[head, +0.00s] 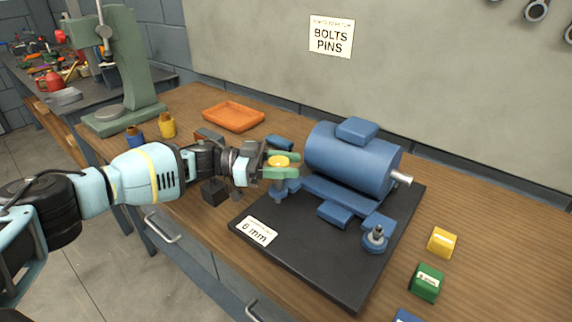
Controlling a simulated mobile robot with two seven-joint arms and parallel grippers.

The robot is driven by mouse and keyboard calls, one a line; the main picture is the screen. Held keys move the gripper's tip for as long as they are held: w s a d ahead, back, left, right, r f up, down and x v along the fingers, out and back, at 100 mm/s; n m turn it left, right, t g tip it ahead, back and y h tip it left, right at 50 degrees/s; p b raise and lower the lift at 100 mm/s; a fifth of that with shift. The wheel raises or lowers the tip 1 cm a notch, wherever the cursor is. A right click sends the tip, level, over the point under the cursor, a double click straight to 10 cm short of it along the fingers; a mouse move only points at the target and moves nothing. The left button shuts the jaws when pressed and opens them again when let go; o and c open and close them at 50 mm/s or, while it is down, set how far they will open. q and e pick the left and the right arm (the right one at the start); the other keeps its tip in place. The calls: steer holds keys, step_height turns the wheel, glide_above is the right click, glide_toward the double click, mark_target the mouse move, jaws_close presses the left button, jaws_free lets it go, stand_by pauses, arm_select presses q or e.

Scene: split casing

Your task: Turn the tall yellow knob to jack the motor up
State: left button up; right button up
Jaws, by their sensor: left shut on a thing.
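The tall yellow knob (279,161) stands at the left end of the blue motor (345,158), near the left edge of the black base plate (300,262). My left gripper (280,167) reaches in from the left with its green fingers on either side of the knob, shut on it. The knob's yellow top shows between the fingers; its sides are partly hidden by them. The motor lies on its blue mount on the plate, its grey shaft pointing right. I cannot make out any gap under the motor. My right gripper is out of view.
A white "6 mm" label (257,231) lies on the plate. A bolt post (376,237) stands at the plate's front right. Yellow (442,242) and green (427,283) blocks lie to the right. An orange tray (233,116) and small cups stand behind my left arm.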

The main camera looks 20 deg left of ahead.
arm_select(q)
steer(key=shift+s+d+f, duration=0.25)
steer(key=shift+f, duration=0.1)
stand_by(0.5)
steer(key=o, duration=0.8)
steer(key=shift+o, duration=0.9)
steer(key=shift+r, duration=0.1)
steer(key=shift+w+r, duration=0.1)
steer(key=shift+r, duration=0.05)
steer(key=shift+a, duration=0.1)
steer(key=shift+r, duration=0.25)
steer(key=r, duration=0.3)
steer(key=shift+s+r, duration=0.15)
steer(key=shift+s, duration=0.05)
steer(key=s+d+r+p, duration=0.1)
steer(key=s+d, duration=0.3)
steer(key=s, duration=1.1)
steer(key=shift+d+p, duration=0.15)
steer(key=shift+p, duration=0.65)
steer(key=shift+c, duration=0.2)
